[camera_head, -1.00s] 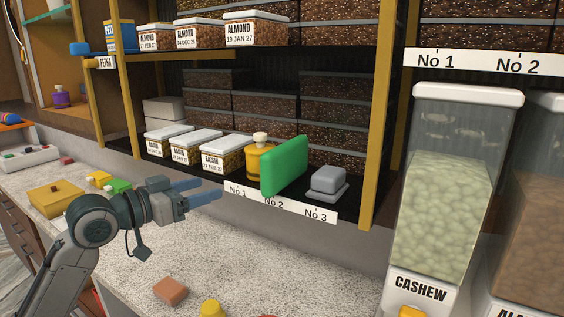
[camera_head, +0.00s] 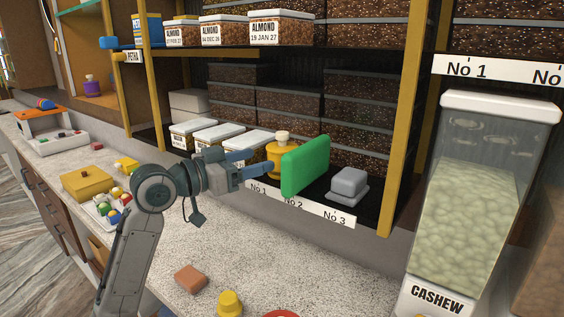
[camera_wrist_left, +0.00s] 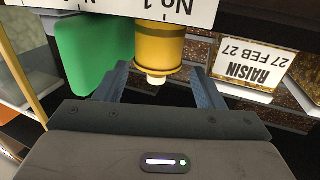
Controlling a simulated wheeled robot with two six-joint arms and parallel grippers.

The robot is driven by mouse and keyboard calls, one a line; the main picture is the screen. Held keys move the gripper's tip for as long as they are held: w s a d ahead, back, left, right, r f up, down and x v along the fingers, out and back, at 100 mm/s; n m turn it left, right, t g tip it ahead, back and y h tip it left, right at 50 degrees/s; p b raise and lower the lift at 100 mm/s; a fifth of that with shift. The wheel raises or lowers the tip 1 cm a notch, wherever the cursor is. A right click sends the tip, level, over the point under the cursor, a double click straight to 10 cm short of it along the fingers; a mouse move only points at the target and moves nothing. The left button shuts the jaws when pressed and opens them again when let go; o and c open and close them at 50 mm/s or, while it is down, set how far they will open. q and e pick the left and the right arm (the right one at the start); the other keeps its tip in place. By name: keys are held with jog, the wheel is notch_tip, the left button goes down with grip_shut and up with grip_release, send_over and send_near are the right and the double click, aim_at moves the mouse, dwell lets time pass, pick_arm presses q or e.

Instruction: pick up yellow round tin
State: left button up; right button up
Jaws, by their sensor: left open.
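The yellow round tin (camera_head: 276,160), a cylinder with a pale knob on top, stands upright on the lower shelf beside the green upright block. It also shows upside down in the left wrist view (camera_wrist_left: 160,44). My left gripper (camera_head: 257,161) is open, its blue fingers pointing at the tin from the front left. In the left wrist view the fingertips (camera_wrist_left: 158,78) lie on either side of the tin, with gaps visible. I cannot tell how far the fingers reach past it. My right gripper is not in view.
The green block (camera_head: 305,166) stands close right of the tin, and a grey box (camera_head: 347,186) farther right. Raisin boxes (camera_head: 218,134) stand to the left. The label strip (camera_head: 300,205) runs along the shelf edge. A cashew dispenser (camera_head: 480,190) stands at right.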

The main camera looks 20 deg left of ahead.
aim_at(270, 157)
pick_arm(q)
jog(key=shift+w+d+r+p, duration=0.15)
jog(key=shift+w+d+p, duration=0.15)
jog(key=p+x, duration=0.2)
jog(key=x, duration=0.1)
jog(key=shift+d, duration=0.15)
jog(key=shift+w+d, duration=0.3)
jog(key=shift+w, duration=0.1)
jog(key=shift+f, duration=0.25)
jog(key=shift+c, duration=0.2)
jog(key=c, duration=0.6)
